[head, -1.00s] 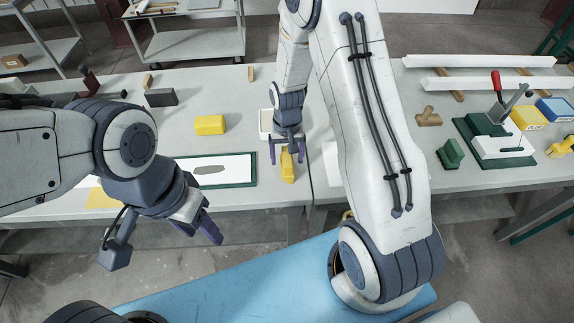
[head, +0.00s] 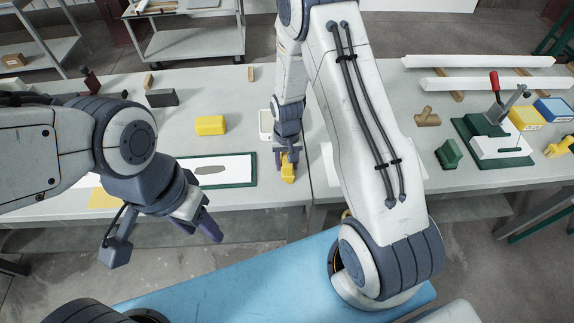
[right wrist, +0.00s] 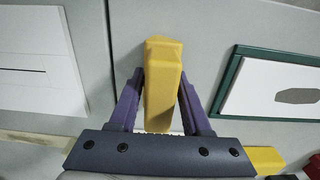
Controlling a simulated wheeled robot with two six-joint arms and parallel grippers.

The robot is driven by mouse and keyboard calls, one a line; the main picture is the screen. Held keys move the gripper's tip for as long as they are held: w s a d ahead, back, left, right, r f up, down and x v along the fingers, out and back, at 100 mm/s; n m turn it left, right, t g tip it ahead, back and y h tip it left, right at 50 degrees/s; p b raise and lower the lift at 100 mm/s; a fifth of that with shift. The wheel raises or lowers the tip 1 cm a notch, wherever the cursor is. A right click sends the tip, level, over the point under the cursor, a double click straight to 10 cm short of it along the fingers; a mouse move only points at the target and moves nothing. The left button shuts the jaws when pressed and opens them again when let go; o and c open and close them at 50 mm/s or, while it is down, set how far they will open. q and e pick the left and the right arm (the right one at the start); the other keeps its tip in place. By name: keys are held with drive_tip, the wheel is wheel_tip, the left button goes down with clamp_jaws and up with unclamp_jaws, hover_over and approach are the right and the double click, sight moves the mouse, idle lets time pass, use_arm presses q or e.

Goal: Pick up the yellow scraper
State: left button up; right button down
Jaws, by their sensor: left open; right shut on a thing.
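The yellow scraper (head: 288,170) is at the front edge of the left table, below my right gripper (head: 287,155). In the right wrist view the yellow scraper (right wrist: 161,85) stands between the two purple fingers of my right gripper (right wrist: 160,95), which are shut on it. I cannot tell whether it is clear of the table. My left gripper (head: 198,228) is open and empty, in front of the left table's edge.
A green-framed white board (head: 240,170) lies left of the scraper. A yellow block (head: 210,125) sits behind it. A white tray (head: 265,122) is behind my right gripper. A green press with a red handle (head: 495,88) stands on the right table.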

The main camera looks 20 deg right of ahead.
drive_tip(key=shift+r, duration=0.1)
drive_tip(key=shift+r+b, duration=0.35)
drive_tip(key=shift+r, duration=0.2)
wheel_tip(320, 180, up, 3)
drive_tip(key=shift+w+f+b, duration=0.1)
drive_tip(key=shift+w+b, duration=0.05)
drive_tip(key=shift+b, duration=0.4)
drive_tip(key=s+a+r+b, duration=0.2)
drive_tip(key=s+a+r, duration=0.2)
drive_tip(key=s+r, duration=0.3)
drive_tip(key=s, duration=0.4)
drive_tip(key=shift+a, duration=0.15)
drive_tip(key=c, duration=1.1)
unclamp_jaws()
drive_tip(key=shift+c, duration=0.2)
drive_tip(key=c, duration=0.4)
